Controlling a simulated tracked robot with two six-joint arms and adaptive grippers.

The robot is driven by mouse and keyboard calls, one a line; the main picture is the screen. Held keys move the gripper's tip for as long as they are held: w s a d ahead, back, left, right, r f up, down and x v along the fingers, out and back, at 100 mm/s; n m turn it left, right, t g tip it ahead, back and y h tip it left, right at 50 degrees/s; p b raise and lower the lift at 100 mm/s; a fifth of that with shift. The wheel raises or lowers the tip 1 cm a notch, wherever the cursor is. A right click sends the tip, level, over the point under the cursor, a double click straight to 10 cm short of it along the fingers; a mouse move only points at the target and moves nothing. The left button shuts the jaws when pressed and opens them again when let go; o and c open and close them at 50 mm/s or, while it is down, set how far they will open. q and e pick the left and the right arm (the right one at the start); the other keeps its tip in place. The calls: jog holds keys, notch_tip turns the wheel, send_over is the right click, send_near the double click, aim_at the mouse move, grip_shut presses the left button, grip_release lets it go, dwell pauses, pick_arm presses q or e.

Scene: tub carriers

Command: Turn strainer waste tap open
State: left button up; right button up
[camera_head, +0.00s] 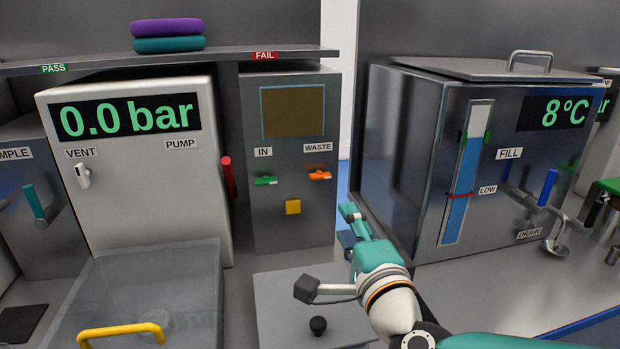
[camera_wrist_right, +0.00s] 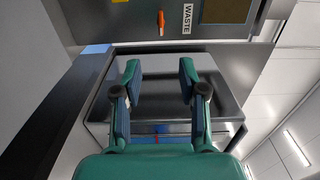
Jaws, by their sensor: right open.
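The strainer (camera_head: 288,215) is a grey cabinet with a dark brown window. Its waste tap (camera_head: 319,174) has an orange handle that lies roughly level under the WASTE label. In the right wrist view the orange waste tap (camera_wrist_right: 161,20) shows at the top, beside the label and beyond the fingertips. A green tap (camera_head: 265,181) sits under the IN label. My right gripper (camera_head: 350,222) is below and to the right of the waste tap, apart from it. In the wrist view its two fingers (camera_wrist_right: 160,72) are spread with nothing between them. My left gripper is not in view.
A steel tank (camera_head: 400,165) reading 8 °C stands close right of my right gripper. A white pump unit (camera_head: 140,220) with a red lever (camera_head: 228,178) stands left. A grey plate with a black knob (camera_head: 318,325) lies in front. A shelf (camera_head: 215,60) overhangs the strainer.

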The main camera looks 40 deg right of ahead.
jog(key=w, duration=0.1)
jog(key=p, duration=0.4)
send_near(321, 179)
jog(key=x, duration=0.9)
jog(key=shift+w+d, duration=0.2)
jog(key=shift+w, duration=0.15)
jog(key=shift+c, duration=0.2)
grip_shut()
